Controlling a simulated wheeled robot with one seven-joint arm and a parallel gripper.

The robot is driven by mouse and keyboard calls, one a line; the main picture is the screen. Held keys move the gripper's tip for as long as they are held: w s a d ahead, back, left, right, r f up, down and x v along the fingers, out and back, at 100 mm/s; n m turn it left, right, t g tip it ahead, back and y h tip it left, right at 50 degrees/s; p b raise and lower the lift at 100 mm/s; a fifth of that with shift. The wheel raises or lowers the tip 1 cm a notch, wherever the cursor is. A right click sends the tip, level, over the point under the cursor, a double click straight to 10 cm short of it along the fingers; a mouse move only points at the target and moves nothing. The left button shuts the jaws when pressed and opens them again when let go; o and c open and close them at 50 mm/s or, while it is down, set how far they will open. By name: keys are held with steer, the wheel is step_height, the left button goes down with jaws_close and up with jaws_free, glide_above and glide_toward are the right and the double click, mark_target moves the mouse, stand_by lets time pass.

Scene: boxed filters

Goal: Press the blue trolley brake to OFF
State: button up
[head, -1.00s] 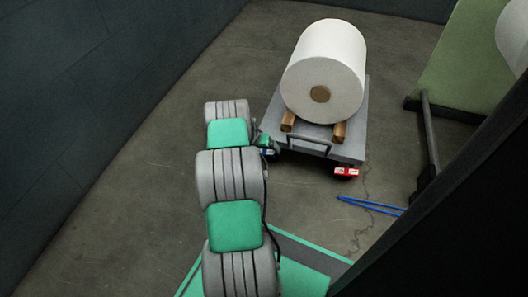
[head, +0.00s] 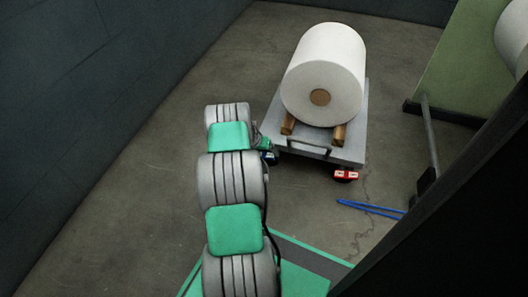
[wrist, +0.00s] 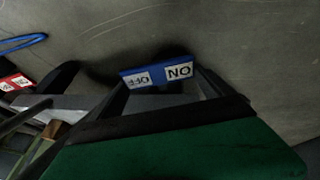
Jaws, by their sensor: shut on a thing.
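The blue trolley brake (wrist: 156,75) lies across the middle of the wrist view, with its two white labels upside down: OFF on the left, ON on the right. It also shows small in the head view (head: 270,157), at the trolley's near left corner. My gripper (wrist: 160,82) is shut on the blue brake, with the dark fingers at its two ends. In the head view my arm hides part of that corner. The grey trolley (head: 352,152) carries a large white roll (head: 335,60) on wooden blocks. I cannot tell how far the pedal is tilted.
A red brake (head: 345,175) sits at the trolley's near right corner and also shows at the left of the wrist view (wrist: 14,84). Blue bars (head: 370,206) lie on the floor to the right. A green panel (head: 465,60) stands at far right. Floor left of the trolley is clear.

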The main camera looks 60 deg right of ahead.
steer(key=shift+r, duration=0.1)
steer(key=shift+s+m+t+p, duration=0.35)
steer(key=shift+t+p, duration=0.25)
steer(key=shift+t, duration=0.5)
steer(key=shift+s+m+t+y, duration=0.25)
steer(key=shift+t+y, duration=0.15)
steer(key=shift+t, duration=1)
steer(key=o, duration=1.1)
